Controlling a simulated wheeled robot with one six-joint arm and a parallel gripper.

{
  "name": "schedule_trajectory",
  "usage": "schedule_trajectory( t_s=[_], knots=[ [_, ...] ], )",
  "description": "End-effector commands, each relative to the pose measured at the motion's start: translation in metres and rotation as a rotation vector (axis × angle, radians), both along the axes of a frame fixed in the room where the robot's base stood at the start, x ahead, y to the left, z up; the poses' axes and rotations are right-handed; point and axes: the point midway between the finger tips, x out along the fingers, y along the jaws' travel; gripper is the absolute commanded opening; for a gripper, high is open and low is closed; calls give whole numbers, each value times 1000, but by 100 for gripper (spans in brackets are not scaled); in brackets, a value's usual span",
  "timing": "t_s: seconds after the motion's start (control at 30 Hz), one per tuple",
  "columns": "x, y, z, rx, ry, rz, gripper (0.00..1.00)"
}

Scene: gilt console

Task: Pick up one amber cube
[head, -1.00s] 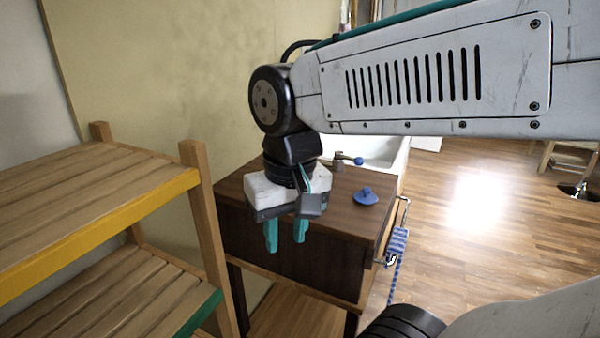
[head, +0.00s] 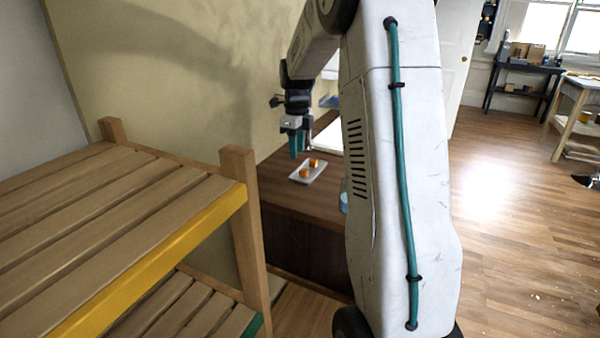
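Two small amber cubes (head: 304,173) lie close together on a white rectangular dish (head: 299,180) on the dark wooden cabinet top. My gripper (head: 297,147), with teal fingers pointing down, is just behind and above the dish in the picture, and I see no cube between its fingers. The fingers overlap from this angle, so I cannot tell how far apart they are. How high they are above the cabinet top is also unclear.
A slatted wooden shelf (head: 110,215) with a yellow front edge stands at the left, next to the cabinet (head: 285,215). My arm hides the cabinet's right part. A blue item (head: 344,202) peeks out beside the arm. Wooden floor is open at the right.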

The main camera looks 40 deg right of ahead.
Motion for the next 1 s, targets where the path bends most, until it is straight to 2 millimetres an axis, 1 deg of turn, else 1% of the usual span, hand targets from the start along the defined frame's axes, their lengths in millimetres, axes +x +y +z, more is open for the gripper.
schedule_trajectory(
  t_s=[0.03, 0.2, 0.37, 0.5, 0.6, 0.8, 0.83, 0.87, 0.9, 0.93, 1.0],
  knots=[
    [-3, -6, -6, 1, 1, -12, 33],
    [-10, -19, -25, 1, 1, -27, 33],
    [-16, -25, -49, 2, 3, -29, 33],
    [-16, -25, -66, 1, 1, -27, 33],
    [-16, -24, -71, 1, 1, -25, 33],
    [-15, -23, -72, 0, 0, -23, 33],
    [-15, -23, -72, 0, 0, -23, 27],
    [-15, -23, -72, 0, 0, -23, 19],
    [-15, -22, -72, 0, 0, -22, 8],
    [-15, -22, -72, 0, 0, -22, 0],
    [-14, -22, -71, 0, 0, -22, 0]
  ],
)
